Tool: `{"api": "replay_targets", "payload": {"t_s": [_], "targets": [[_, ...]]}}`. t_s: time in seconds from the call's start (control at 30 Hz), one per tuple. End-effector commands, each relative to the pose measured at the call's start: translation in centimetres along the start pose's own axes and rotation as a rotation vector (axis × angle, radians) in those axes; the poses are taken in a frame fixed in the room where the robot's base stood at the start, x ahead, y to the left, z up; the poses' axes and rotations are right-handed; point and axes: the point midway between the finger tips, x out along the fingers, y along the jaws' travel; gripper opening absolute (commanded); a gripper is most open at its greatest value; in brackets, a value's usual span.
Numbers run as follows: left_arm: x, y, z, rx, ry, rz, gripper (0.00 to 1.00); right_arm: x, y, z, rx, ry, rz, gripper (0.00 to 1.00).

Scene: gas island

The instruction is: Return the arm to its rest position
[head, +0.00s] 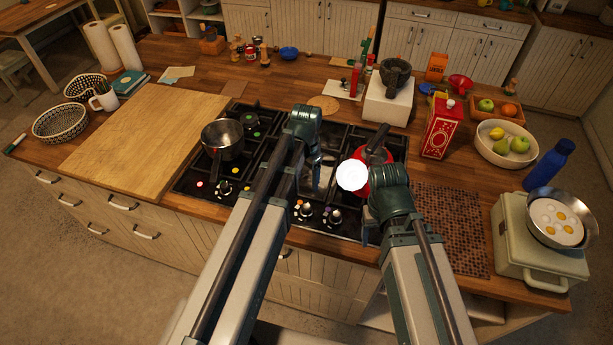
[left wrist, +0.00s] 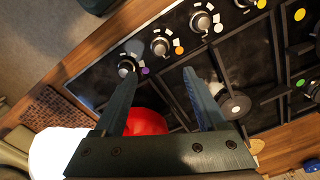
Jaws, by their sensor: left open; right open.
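My left arm reaches over the black gas hob (head: 262,125), and its gripper (head: 312,168) hangs above the middle of it, partly hidden by the arm. In the left wrist view the two fingers of this gripper (left wrist: 163,92) are apart with nothing between them. A red kettle (head: 377,180) with a dark handle stands on the right of the hob, partly behind a bright white round shape (head: 352,175). My right gripper (head: 372,224) is at the hob's front right, beside the kettle; its fingertips are mostly hidden by my wrist.
A steel pot (head: 222,138) sits on the hob's left. A wooden board (head: 140,140) covers the left counter. A red box (head: 441,128), a fruit bowl (head: 507,160), a blue bottle (head: 549,165) and a pan of eggs (head: 562,235) stand right. Hob knobs (head: 307,212) line the front.

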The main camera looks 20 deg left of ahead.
Motion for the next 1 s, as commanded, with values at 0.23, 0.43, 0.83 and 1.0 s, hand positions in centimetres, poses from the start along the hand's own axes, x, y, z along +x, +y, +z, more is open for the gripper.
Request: {"api": "replay_targets", "payload": {"t_s": [0.23,0.43,0.83,1.0], "targets": [[0.1,0.1,0.0,0.000,0.000,0.000,0.74,0.1,0.0,0.0,0.000,0.000,0.000,0.69],[4.3,5.3,1.9,-0.032,-0.022,-0.017,0.74,4.3,-0.4,-0.2,-0.003,0.000,0.001,0.69],[11.4,15.7,7.3,-0.157,-0.065,-0.086,0.74,11.4,-1.0,-0.7,-0.014,0.000,0.003,0.69],[11.4,16.2,7.6,-0.169,-0.067,-0.091,0.74,11.4,-1.0,-0.7,-0.015,0.000,0.003,0.69]]}}
